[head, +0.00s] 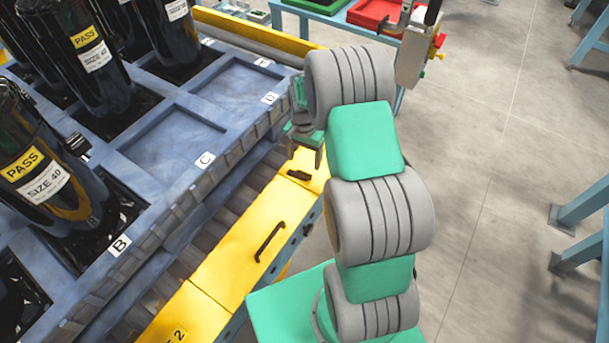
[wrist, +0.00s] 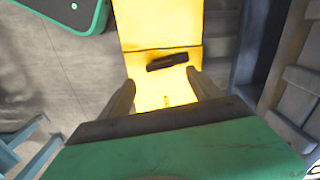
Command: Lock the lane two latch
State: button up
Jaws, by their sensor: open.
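A small black latch bar (head: 299,175) lies on the yellow lane cover (head: 232,262), just below my gripper in the head view. In the wrist view the latch (wrist: 167,62) is a short dark bar, slightly tilted, lying across the yellow surface. My gripper (wrist: 164,84) is open and empty. Its two dark fingers point towards the yellow cover, with the latch a little beyond the fingertips and apart from them. In the head view my gripper (head: 305,148) is partly hidden by my arm.
A longer black handle (head: 270,242) stands on the yellow cover. The blue pallet (head: 190,190) at left holds several black compressors (head: 45,175) and has empty bays by C and D. A red tray (head: 375,14) stands at the back. The grey floor at right is mostly clear.

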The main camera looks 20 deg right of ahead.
aim_at(304, 173)
notch_tip(304, 173, down, 7)
jog(key=shift+f, duration=0.15)
jog(key=shift+c, duration=0.3)
jog(key=c, duration=1.3)
